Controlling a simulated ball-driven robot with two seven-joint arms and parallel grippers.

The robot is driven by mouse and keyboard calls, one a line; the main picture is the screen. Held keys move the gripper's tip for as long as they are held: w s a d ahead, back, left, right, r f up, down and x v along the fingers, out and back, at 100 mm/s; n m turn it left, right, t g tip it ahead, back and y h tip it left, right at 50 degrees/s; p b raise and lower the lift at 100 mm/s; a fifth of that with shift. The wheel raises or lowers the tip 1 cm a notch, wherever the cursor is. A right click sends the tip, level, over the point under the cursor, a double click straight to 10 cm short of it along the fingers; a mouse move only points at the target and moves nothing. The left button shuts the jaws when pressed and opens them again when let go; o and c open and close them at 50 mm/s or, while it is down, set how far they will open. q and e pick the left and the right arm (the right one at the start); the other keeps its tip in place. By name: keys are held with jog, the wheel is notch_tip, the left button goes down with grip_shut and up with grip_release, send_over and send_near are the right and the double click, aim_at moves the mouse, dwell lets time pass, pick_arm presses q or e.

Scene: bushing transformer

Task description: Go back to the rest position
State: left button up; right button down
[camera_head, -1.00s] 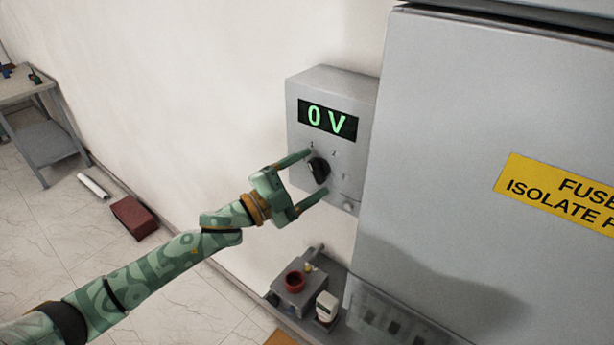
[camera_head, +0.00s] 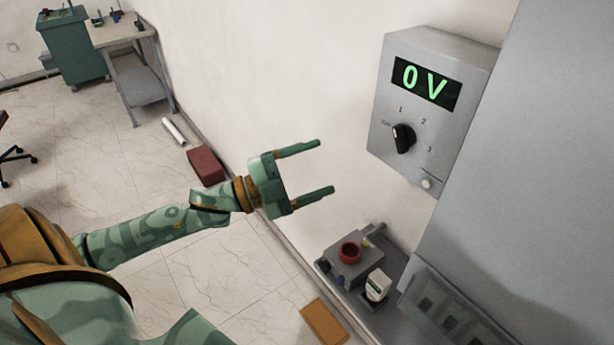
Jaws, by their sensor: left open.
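My left gripper (camera_head: 324,168) is open and empty in the head view, with its two fingers pointing right. It is apart from the grey control box (camera_head: 425,150) on the wall, to the left of it in the picture. The box has a display (camera_head: 426,84) reading "0 V" in green. Below the display is a black rotary knob (camera_head: 403,138) with positions marked 1, 2 and 3 around it. A small round button (camera_head: 427,183) sits at the lower part of the box. My right gripper does not show.
A large grey cabinet (camera_head: 535,170) stands at the right. Below the box, a grey shelf holds a small unit with a red ring (camera_head: 349,252) and a white device (camera_head: 377,286). A dark red box (camera_head: 205,166) lies on the floor by the wall. A table (camera_head: 125,32) stands at the back left.

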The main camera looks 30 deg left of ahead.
pick_arm(q)
jog(key=shift+s+a, duration=0.35)
jog(key=shift+s, duration=0.05)
jog(key=shift+f, duration=0.1)
